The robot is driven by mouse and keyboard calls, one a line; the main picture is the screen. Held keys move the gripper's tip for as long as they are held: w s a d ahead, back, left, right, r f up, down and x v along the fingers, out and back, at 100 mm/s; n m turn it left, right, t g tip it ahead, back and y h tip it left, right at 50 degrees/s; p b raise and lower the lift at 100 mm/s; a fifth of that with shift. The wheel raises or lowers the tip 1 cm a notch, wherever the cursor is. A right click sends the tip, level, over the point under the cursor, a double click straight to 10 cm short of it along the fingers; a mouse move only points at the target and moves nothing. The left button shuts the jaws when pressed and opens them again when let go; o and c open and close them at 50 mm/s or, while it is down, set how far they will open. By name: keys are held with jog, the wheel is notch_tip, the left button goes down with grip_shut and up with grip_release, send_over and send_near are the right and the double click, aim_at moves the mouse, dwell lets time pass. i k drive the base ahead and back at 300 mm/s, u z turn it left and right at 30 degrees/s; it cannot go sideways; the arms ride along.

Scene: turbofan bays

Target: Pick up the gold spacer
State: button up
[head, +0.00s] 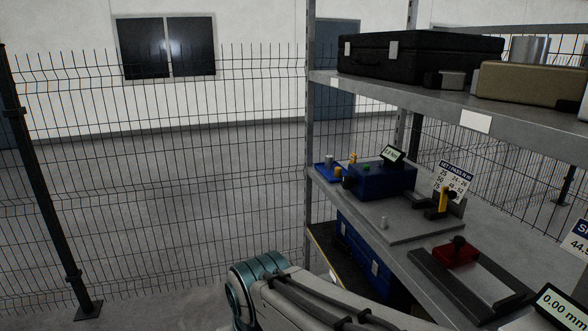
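Small gold pieces show on the middle shelf. One gold piece (353,157) is at the back of the blue box (388,182). Another gold piece (338,172) is by the blue tray (324,174), left of the box. Both are tiny here, and I cannot tell which is the gold spacer. A taller yellow-gold upright part (443,200) stands in a dark fixture to the right. My arm shows at the bottom centre; my gripper is not in view.
A silver cylinder (384,222) stands on a grey plate (418,228). A red block (456,253) with a black knob sits on a dark rail at the front right. The upper shelf (475,121) overhangs, carrying a black case (420,55). A wire fence (170,180) runs behind.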

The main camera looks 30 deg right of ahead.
aim_at(337, 170)
jog(key=u, duration=0.1)
jog(key=i, duration=1.6)
jog(key=z, duration=0.5)
jog(key=i, duration=1.3)
jog(key=z, duration=1.75)
jog(key=i, duration=0.7)
jog(key=z, duration=0.75)
